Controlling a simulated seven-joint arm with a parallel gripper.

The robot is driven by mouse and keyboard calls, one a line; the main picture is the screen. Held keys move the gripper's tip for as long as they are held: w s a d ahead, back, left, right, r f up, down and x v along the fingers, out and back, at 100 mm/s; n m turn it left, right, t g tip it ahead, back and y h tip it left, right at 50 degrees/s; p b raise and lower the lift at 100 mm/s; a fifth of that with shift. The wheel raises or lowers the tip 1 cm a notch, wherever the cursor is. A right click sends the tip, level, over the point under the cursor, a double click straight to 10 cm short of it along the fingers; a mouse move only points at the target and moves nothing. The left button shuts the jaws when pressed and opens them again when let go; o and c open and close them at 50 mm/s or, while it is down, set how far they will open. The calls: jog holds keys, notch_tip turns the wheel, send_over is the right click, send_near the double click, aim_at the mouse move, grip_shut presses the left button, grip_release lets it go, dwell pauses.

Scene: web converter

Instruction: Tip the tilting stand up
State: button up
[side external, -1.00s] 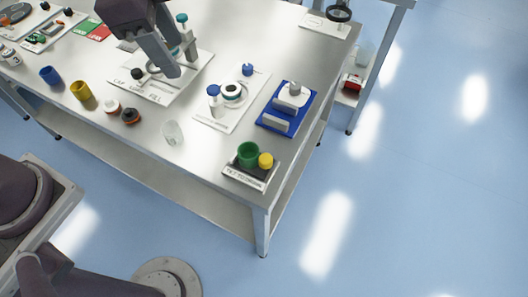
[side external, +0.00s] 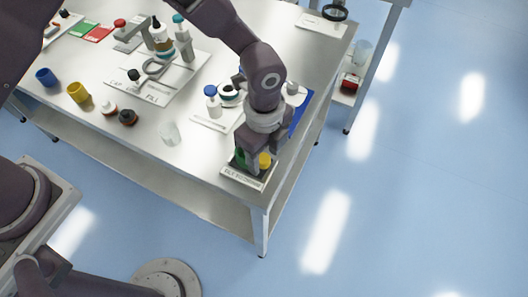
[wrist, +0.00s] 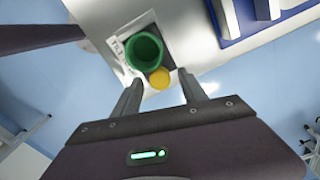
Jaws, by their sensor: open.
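A small stand (side external: 246,180) with a lettered front edge sits at the table's near right corner; the lettering is too small to read surely. It carries a green cup (wrist: 145,50) and a shorter yellow round piece (wrist: 160,78), which also shows in the side view (side external: 264,161). My gripper (wrist: 161,83) is open and empty, pointing down over the stand. In the wrist view the yellow piece lies between the fingertips and the green cup just beyond them. In the side view my gripper hides most of the green cup. Whether a finger touches anything cannot be told.
A blue base (side external: 301,116) stands just behind my gripper, partly hidden. A white board with bottles (side external: 212,101) is behind left. A clear cup (side external: 171,132), dark-topped jar (side external: 128,117), yellow cup (side external: 78,92) and blue cup (side external: 46,77) stand leftward. The table edge is close.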

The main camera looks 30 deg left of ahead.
grip_shut()
dwell(1.4)
